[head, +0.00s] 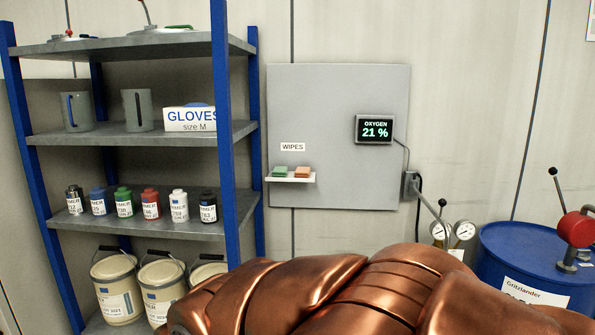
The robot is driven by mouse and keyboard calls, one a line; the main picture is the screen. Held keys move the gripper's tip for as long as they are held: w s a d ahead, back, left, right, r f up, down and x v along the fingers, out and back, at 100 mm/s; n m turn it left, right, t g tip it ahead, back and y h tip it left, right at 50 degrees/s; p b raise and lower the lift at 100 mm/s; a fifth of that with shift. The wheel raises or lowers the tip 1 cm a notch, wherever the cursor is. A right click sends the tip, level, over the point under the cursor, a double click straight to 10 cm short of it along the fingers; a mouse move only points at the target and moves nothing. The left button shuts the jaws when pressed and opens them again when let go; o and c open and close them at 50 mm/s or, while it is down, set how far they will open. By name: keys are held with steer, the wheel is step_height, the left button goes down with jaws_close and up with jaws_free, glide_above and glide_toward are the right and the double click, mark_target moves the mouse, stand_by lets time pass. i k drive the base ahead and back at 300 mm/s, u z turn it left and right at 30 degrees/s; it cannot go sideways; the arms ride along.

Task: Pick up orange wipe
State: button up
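The orange wipe (302,172) is a small folded stack on the right part of a narrow white wall shelf (290,178). A green wipe stack (280,173) lies just left of it on the same shelf. A "WIPES" label (292,147) is on the grey panel above. My copper-coloured arm fills the bottom middle of the head view, below the shelf. My gripper is not in view.
A blue-and-grey rack (231,150) stands left of the wipes, with mugs, a gloves box (190,118), several small bottles and buckets. An oxygen display (374,130) hangs right of the shelf. The wall around the wipes is clear.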

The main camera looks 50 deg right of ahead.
mark_target(300, 172)
steer(key=z, duration=0.6)
steer(key=i, duration=0.75)
steer(key=z, duration=1)
steer(key=i, duration=0.25)
steer(key=z, duration=0.25)
